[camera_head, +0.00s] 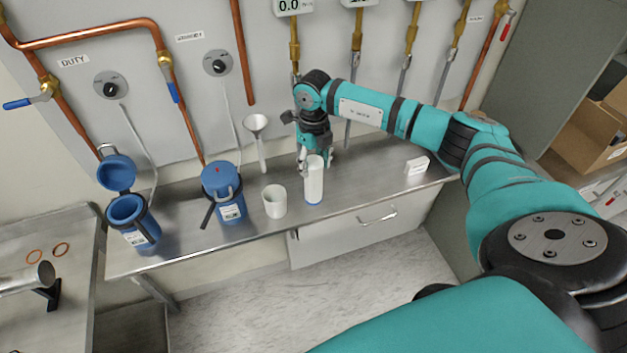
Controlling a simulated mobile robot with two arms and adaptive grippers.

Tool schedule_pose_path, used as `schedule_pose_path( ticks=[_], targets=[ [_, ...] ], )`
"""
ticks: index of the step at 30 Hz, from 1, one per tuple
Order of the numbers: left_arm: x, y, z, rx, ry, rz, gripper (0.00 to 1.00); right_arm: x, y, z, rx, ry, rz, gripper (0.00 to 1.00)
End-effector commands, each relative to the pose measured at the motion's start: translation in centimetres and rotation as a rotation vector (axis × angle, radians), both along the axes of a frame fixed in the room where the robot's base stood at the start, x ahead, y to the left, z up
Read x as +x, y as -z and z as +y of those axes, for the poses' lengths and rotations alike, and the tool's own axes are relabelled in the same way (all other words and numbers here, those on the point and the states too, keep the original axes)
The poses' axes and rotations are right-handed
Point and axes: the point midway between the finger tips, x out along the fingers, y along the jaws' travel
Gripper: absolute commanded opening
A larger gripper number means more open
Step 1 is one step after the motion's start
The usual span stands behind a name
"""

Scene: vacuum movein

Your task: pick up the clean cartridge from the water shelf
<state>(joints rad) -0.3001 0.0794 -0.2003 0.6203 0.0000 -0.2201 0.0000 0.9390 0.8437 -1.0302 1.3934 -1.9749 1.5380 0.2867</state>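A white cylindrical cartridge (314,183) with a blue lower rim stands upright on the metal shelf (340,187), near its front edge. My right gripper (314,162) points down at the cartridge's upper part from behind. Its fingers show on either side of the cartridge's top. Whether they touch or grip it cannot be told. My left gripper is not in view.
A white cup (274,201) stands just left of the cartridge. Further left are a closed blue housing (222,190) and an open blue one (130,215). A funnel (257,125) is behind. A small white label block (417,165) sits right. Pipes line the wall.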

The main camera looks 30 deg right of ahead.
Motion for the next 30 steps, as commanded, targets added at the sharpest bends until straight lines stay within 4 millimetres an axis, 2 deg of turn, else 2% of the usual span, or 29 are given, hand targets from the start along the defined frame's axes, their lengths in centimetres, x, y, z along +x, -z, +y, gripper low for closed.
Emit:
schedule_pose_path(
  ticks=[1,9,20,23,28,30],
  targets=[
    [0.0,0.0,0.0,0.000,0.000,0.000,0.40,0.0,0.0,0.0,0.000,0.000,0.000,0.34],
    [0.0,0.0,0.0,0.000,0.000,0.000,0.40,0.0,0.0,0.0,0.000,0.000,0.000,0.00],
    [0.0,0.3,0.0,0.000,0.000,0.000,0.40,0.1,-0.3,0.0,0.000,0.000,-0.002,0.00],
    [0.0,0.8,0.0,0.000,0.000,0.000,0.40,0.1,-0.9,0.0,0.002,0.000,-0.004,0.00],
    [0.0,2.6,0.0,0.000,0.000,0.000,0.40,0.2,-3.2,0.0,0.001,-0.001,-0.008,0.00],
    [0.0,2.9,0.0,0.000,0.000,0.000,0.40,-1.0,-3.3,0.6,0.000,-0.006,-0.001,0.00]
  ],
)
